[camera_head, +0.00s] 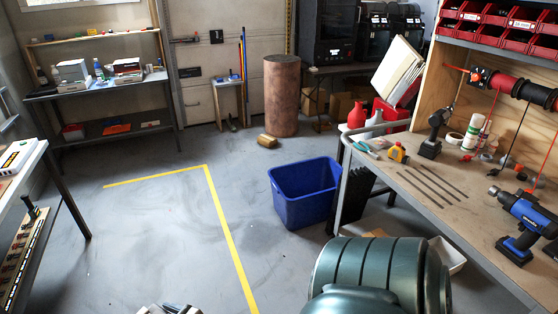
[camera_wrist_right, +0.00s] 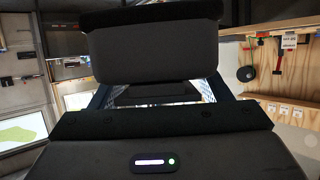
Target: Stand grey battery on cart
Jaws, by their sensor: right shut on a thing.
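In the right wrist view a dark grey block, which I take to be the grey battery (camera_wrist_right: 220,150), fills the bottom, with a light bar and a green dot on its face. My right gripper (camera_wrist_right: 152,92) is shut on it; the grip itself is hard to make out. Another dark block stands above it in that view. The right gripper is out of the head view. A small part of what appears to be my left gripper (camera_head: 170,308) shows at the bottom edge of the head view, too cut off to judge its jaws. I cannot clearly identify the cart.
A blue bin (camera_head: 305,192) stands on the floor beside the right workbench (camera_head: 450,205), which carries drills and thin rods. A ribbed green drum-like thing (camera_head: 370,268) fills the bottom right. A white-topped table (camera_head: 30,160) is at the left edge. The floor between is clear.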

